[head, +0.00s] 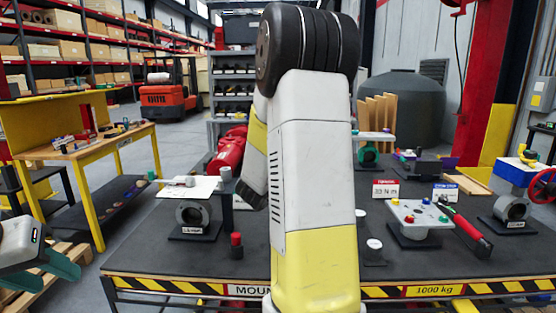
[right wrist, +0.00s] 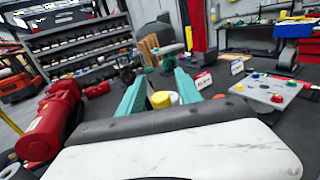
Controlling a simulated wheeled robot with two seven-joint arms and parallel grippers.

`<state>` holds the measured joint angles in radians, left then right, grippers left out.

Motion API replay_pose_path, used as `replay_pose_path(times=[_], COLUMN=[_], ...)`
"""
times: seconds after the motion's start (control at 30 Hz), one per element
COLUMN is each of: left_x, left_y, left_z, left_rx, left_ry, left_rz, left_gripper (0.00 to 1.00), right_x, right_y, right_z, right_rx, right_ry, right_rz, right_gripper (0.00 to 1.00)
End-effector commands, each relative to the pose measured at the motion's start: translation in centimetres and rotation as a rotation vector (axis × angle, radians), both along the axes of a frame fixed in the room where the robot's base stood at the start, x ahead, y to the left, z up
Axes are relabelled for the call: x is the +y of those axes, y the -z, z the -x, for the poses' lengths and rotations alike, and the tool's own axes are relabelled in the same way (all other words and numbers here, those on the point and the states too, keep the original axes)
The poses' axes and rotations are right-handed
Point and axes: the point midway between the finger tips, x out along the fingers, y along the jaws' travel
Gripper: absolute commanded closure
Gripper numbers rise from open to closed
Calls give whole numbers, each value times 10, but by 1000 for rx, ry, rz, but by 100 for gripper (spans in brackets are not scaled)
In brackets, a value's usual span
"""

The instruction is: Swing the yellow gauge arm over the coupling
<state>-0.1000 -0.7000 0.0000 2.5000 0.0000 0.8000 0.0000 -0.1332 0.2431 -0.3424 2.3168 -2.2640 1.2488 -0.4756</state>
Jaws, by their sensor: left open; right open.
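My left gripper (head: 62,270) is at the lower left of the head view, left of the bench and apart from it. Its teal fingers are open and empty. My right arm stands upright across the middle of the head view and hides its own gripper and the bench behind. In the right wrist view my right gripper (right wrist: 157,88) has its two teal fingers spread. A small yellow round part (right wrist: 160,99) shows between or beyond them, with a white part beside it. I cannot tell whether this is the gauge arm, or whether the fingers touch it. I cannot make out the coupling.
A red motor-like body (head: 228,153) lies behind my arm. Grey ring-shaped stands (head: 192,213) and (head: 510,208) sit left and right on the dark bench (head: 150,250). A plate with coloured buttons (head: 415,218) and a red-handled tool (head: 470,230) are at right. The front left is mostly clear.

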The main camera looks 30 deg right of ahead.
Motion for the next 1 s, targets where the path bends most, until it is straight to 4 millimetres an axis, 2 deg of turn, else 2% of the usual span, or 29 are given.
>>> replay_pose_path(times=[0.43, 0.6, 0.8, 0.83, 1.0], left_x=[0, 0, 0, 0, 0], left_y=[0, 0, 0, 0, 0], left_z=[0, 0, 0, 0, 0], left_rx=[0, 0, 0, 0, 0], left_ry=[0, 0, 0, 0, 0], left_rz=[0, 0, 0, 0, 0], left_gripper=[59, 59, 59, 59, 59], right_x=[57, 64, 65, 65, 67], right_y=[0, 0, 0, 0, -1], right_z=[34, 39, 40, 40, 35], right_rx=[-1, -1, -1, -1, -5], right_ry=[-3, 0, 0, 0, 22], right_rz=[-1, 0, 0, 0, 5], right_gripper=[59, 59, 59, 61, 94])
